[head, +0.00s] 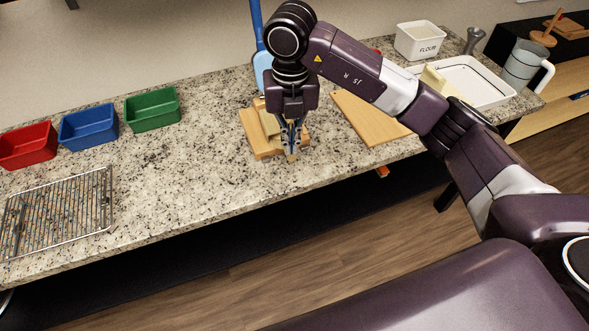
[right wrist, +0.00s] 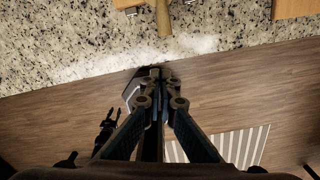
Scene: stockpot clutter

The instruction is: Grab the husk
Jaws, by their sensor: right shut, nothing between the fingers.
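My right gripper (head: 291,143) is shut and empty, pointing down over the front of a wooden press-like board (head: 262,147) near the counter's front edge. In the right wrist view its fingertips (right wrist: 156,73) are together, with a wooden handle (right wrist: 163,18) apart from them at the top. A pale yellow piece (head: 433,79) leans at the left end of a white tray (head: 480,82); it may be the husk, but I cannot tell for sure. My arm partly hides the tray's near side. My left gripper is not identifiable in view.
Red (head: 27,146), blue (head: 89,126) and green (head: 152,109) bins stand at the back left, behind a wire rack (head: 60,215). A cutting board (head: 365,118) lies right of the press. A flour container (head: 420,40) and grey pitcher (head: 522,66) stand at the right.

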